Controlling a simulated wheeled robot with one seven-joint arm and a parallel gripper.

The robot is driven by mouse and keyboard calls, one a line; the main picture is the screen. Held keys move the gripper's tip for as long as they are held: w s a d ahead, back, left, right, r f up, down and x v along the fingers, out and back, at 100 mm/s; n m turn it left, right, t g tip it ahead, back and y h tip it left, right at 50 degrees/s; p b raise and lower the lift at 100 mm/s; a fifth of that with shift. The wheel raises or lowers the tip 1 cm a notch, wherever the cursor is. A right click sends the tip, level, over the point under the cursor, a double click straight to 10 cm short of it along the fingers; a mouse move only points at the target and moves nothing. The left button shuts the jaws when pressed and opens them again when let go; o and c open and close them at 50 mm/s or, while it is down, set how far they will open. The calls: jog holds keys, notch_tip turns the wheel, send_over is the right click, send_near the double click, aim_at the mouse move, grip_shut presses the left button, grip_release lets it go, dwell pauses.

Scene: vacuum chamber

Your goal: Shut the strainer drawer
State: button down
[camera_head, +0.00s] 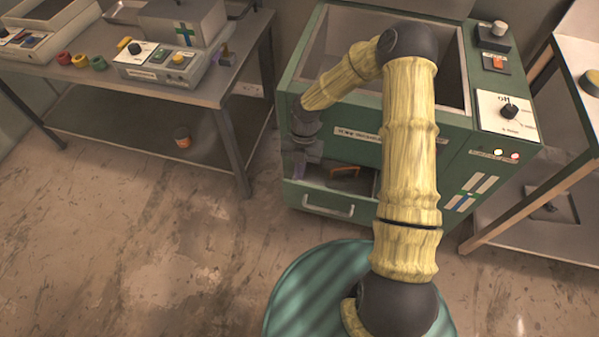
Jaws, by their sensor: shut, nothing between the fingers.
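The strainer drawer (322,205) is low on the front of the green chamber cabinet (458,150). It stands partly out, with its pale bar handle on the front and its inside showing from above. An orange-brown framed item (345,172) lies at the drawer's opening. My gripper (297,172) is shut and empty, pointing down at the drawer's left end. I cannot tell whether it touches the drawer. My arm hides part of the cabinet front and the drawer's right side.
A metal bench (215,92) with instruments stands at the left, and a wooden-legged table (535,215) at the right. A small orange-brown jar (182,137) sits on the bench's lower shelf. The floor (150,250) in front of the drawer and to the left is clear.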

jog(key=s+d+r+m+t, duration=0.2)
jog(key=s+d+r+m, duration=0.1)
jog(key=r+m, duration=0.4)
jog(key=s+d+r+m+t, duration=0.2)
jog(key=s+d+r+m, duration=0.2)
jog(key=m, duration=1)
jog(key=s+d+r+m+t+h, duration=0.1)
jog(key=s+r+m, duration=0.4)
jog(key=r+m, duration=0.6)
jog(key=d+t, duration=0.1)
jog(key=d, duration=0.1)
jog(key=shift+s+d, duration=0.2)
jog(key=shift+d, duration=0.15)
jog(key=shift+w+r, duration=0.1)
